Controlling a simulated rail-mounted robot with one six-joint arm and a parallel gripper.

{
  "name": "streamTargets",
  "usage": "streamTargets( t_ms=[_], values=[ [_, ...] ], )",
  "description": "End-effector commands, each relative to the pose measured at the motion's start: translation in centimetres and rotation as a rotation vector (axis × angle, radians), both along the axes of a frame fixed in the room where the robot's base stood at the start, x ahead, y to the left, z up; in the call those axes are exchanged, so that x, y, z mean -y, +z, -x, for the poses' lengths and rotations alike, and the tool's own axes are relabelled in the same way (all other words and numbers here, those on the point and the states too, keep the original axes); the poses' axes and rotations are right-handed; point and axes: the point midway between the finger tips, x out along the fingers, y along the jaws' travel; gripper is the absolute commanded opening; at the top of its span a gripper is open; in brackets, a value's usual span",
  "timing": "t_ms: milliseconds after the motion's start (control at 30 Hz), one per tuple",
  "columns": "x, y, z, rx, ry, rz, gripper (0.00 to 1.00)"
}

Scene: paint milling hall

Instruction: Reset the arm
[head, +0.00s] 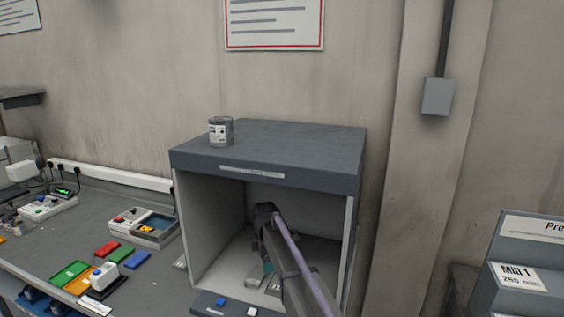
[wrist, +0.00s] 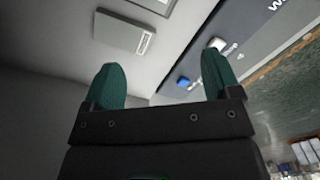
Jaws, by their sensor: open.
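My arm reaches into the open-fronted grey cabinet (head: 360,200) in the head view, and its end is inside the opening. My gripper (wrist: 162,85) shows in the wrist view with its two green fingers spread wide apart and nothing between them. In the head view the arm hides most of the gripper; only a bit of green shows near the cabinet floor. A flat grey block with a label (wrist: 122,32) lies on the cabinet floor beyond the fingers, apart from them.
A grey can (head: 220,131) stands on top of the cabinet. Blue and white buttons (wrist: 184,82) sit on the front panel. The bench at left holds a tray (head: 157,240), coloured plates (head: 70,274) and a white device (head: 45,207). A labelled machine (head: 520,255) stands at right.

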Motion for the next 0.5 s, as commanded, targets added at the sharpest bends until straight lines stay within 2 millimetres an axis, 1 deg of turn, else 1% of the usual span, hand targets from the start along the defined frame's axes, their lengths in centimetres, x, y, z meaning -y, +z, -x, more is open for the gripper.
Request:
streamTargets(
  t_ms=[33, 67, 100, 167, 200, 267, 300, 400, 500],
  values=[
    [1.6, 0.0, 2.9, 0.001, -0.166, 0.000, 0.83],
    [2.6, 0.0, 4.3, 0.001, -0.289, 0.001, 0.83],
    [4.1, 0.0, 6.6, 0.002, -0.468, 0.002, 0.83],
    [6.9, 0.0, 10.8, 0.003, -0.769, 0.002, 0.83],
    [9.0, 0.0, 14.0, 0.003, -0.980, 0.002, 0.83],
    [12.3, 0.0, 19.1, 0.004, -1.287, 0.002, 0.83],
    [14.1, 0.0, 22.1, 0.005, -1.457, 0.003, 0.83],
    [17.9, 0.0, 28.5, 0.006, -1.734, 0.003, 0.83],
    [20.4, 0.0, 32.5, 0.006, -1.803, 0.003, 0.83]
  ],
)
